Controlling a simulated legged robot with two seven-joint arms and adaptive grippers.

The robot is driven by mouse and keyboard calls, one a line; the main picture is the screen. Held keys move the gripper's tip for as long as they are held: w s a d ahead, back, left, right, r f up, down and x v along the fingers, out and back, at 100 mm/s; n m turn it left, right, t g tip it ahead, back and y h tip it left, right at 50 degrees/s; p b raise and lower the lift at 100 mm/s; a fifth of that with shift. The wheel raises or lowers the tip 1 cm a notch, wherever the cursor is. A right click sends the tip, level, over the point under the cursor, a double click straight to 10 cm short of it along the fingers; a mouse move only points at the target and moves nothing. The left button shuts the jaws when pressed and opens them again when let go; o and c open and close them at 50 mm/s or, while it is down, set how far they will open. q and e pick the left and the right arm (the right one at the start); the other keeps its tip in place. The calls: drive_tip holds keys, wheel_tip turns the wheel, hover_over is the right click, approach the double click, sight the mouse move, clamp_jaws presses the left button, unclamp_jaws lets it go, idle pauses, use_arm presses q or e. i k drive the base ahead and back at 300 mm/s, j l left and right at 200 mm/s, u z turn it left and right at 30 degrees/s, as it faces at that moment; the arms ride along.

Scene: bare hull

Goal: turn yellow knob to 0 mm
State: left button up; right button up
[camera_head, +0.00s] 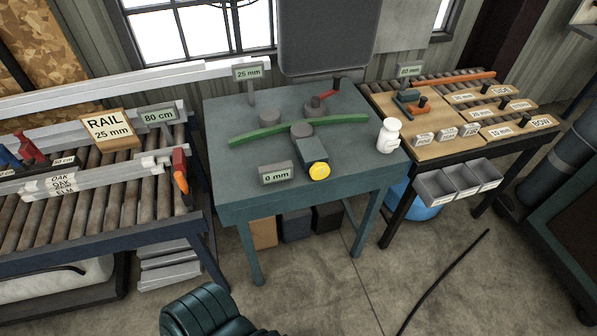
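The yellow knob (319,171) is a round knob on the front end of a dark grey-green block (313,150) on the middle table. A small sign reading "0 mm" (277,174) stands just left of the knob. Behind the block, a curved green strip (262,133) lies across the table against grey round posts. A second sign reading "25 mm" (248,72) stands on a post at the back left of this table. No gripper fingers are visible in the head view.
The middle table (233,191) has a white bottle (389,136) at its right edge and a red-handled lever (325,97) at the back. A roller bench with rails (115,211) stands left. A bench with grey bins (436,190) stands right. Floor in front is mostly open.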

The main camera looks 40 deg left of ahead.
sight(318, 170)
drive_tip(key=i+u, duration=0.1)
drive_tip(key=u, duration=0.4)
drive_tip(key=i+u, duration=0.1)
drive_tip(key=u, duration=0.35)
drive_tip(key=l+u, duration=0.15)
drive_tip(key=u, duration=0.35)
drive_tip(key=i+l+u, duration=0.1)
drive_tip(key=u, duration=0.4)
